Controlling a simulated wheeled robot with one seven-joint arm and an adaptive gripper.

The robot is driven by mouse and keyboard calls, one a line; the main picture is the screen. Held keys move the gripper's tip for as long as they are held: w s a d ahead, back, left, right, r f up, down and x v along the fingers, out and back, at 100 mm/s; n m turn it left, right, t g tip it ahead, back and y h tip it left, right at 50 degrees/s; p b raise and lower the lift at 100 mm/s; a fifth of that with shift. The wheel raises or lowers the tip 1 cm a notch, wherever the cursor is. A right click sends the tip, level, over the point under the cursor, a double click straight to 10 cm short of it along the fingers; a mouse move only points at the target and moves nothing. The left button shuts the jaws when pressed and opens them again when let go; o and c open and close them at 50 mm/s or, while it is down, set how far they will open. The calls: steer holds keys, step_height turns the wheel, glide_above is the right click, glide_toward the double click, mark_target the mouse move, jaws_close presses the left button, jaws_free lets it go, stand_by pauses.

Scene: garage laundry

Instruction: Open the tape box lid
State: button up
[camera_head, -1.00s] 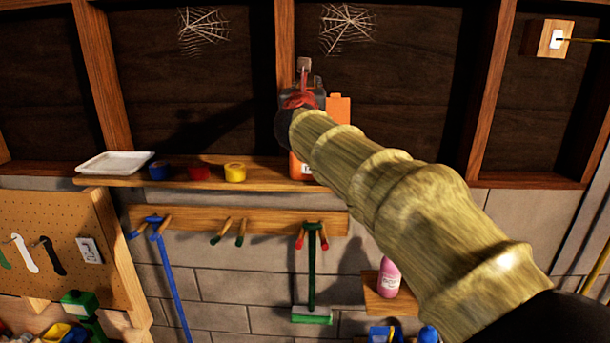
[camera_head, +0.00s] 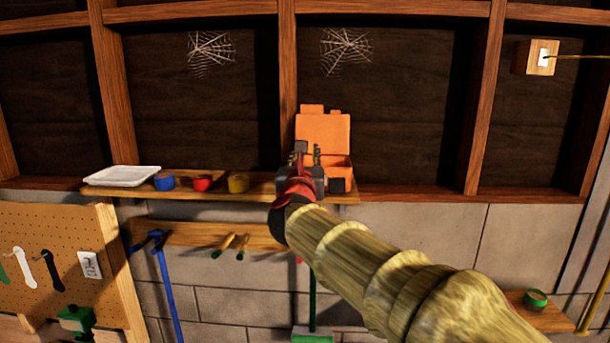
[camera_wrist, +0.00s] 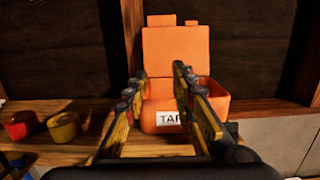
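The orange tape box (camera_head: 341,168) stands on the wooden shelf at the right end of its row. Its lid (camera_head: 323,133) is raised upright at the back, leaving the box open. The inside of the box is mostly hidden.
On the shelf (camera_head: 262,187) to the left are a blue tape roll (camera_head: 164,182), a red roll (camera_head: 203,183), a yellow roll (camera_head: 238,182) and a white tray (camera_head: 122,176). A tool rail (camera_head: 190,233) hangs below.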

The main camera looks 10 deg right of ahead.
step_height(320, 180, down, 4)
steer(key=shift+s+a+f, duration=0.1)
steer(key=shift+s+f, duration=0.05)
stand_by(0.4)
